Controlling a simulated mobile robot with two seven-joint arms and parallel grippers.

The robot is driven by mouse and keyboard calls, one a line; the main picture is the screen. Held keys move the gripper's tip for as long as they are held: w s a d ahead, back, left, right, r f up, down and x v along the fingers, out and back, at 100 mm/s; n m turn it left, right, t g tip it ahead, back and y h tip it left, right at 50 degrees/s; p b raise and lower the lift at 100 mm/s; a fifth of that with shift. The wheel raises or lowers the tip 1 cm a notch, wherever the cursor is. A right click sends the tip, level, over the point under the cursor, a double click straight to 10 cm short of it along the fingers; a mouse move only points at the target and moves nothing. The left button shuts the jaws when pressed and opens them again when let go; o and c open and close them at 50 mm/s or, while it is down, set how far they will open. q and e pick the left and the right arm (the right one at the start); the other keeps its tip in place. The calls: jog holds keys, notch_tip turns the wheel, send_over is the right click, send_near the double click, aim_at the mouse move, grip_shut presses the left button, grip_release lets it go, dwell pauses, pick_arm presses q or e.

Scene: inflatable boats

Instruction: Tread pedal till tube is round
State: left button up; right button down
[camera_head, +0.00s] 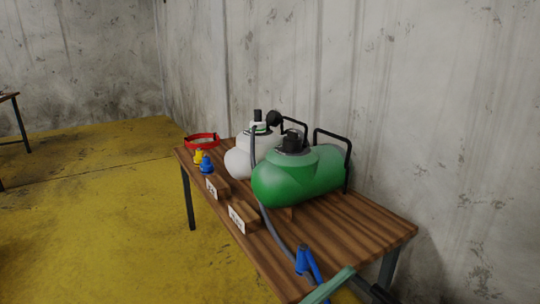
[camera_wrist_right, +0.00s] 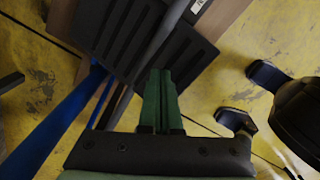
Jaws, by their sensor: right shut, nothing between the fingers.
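A plump green tube (camera_head: 302,178) with a black valve on top lies on the wooden table in the head view. A grey hose (camera_head: 267,215) runs down past it towards the front edge. The black ribbed pedal (camera_wrist_right: 105,30) shows at the top of the right wrist view, with blue bars (camera_wrist_right: 58,125) beside it. My right gripper (camera_wrist_right: 160,74) has its green fingers shut together and empty. The fingertips overlap the pedal's near edge in the picture; I cannot tell whether they touch it. My left gripper is not in view.
A white tube (camera_head: 240,160) stands behind the green one. A concrete wall is close behind.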

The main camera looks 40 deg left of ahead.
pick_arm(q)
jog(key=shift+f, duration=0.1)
pick_arm(e)
jog(key=shift+f, duration=0.15)
pick_arm(q)
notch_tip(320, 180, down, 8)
jog(key=b, duration=0.7)
pick_arm(e)
notch_tip(320, 180, down, 8)
jog(key=shift+d+f, duration=0.1)
jog(key=shift+d, duration=0.05)
jog(key=shift+w+r+p, duration=0.1)
jog(key=shift+r+p, duration=0.35)
jog(key=shift+r, duration=0.25)
notch_tip(320, 180, up, 7)
jog(key=p, duration=0.7)
jog(key=shift+r, duration=0.2)
jog(key=shift+f, duration=0.15)
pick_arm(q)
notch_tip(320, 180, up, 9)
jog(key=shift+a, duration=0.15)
